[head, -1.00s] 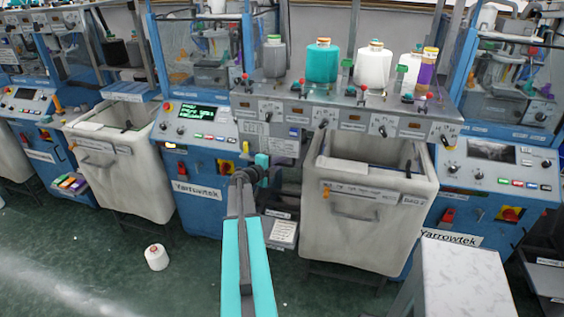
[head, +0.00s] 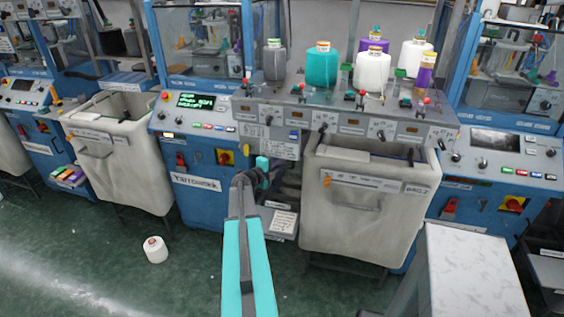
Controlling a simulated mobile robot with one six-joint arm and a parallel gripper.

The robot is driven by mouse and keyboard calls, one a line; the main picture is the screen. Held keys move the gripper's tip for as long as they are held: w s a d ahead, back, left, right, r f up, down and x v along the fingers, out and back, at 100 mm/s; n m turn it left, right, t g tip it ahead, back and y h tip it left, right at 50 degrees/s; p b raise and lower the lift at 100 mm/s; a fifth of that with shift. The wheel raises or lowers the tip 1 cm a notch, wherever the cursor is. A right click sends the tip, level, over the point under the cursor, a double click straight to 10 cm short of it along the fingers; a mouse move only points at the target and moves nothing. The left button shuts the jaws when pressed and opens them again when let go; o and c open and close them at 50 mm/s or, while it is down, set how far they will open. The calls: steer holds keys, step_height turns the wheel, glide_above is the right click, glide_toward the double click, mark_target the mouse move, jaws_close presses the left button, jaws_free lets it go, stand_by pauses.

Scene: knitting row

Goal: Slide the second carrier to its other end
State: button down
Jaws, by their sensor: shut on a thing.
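My gripper (head: 262,163) is at the end of my teal arm, in front of the blue machine with the green screen. It is near the labelled panel (head: 268,147) and left of the large pale bin (head: 345,215). The fingers are small and partly hidden. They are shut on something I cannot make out. Above and to the right, a grey rail (head: 340,120) carries several dark levers; one lever (head: 323,127) is left of the middle. Several red-knobbed posts stand on the shelf above. I cannot tell which part is the second carrier.
A teal cone (head: 322,66), a grey cone (head: 275,62) and several other yarn cones stand on the shelf. A white-topped stand (head: 470,270) is at the lower right. A small white cone (head: 155,250) stands on the green floor. The floor left of my arm is mostly open.

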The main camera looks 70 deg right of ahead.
steer(key=shift+a+f+b, duration=0.15)
steer(key=shift+f+b, duration=0.25)
steer(key=shift+f, duration=0.85)
steer(key=c, duration=1.8)
jaws_free()
steer(key=shift+f, duration=0.1)
steer(key=shift+o, duration=0.2)
steer(key=shift+r, duration=0.2)
steer(key=b+v, duration=0.3)
steer(key=v, duration=1)
steer(key=shift+a+b, duration=0.3)
steer(key=shift+a, duration=0.05)
steer(key=shift+w+r, duration=0.1)
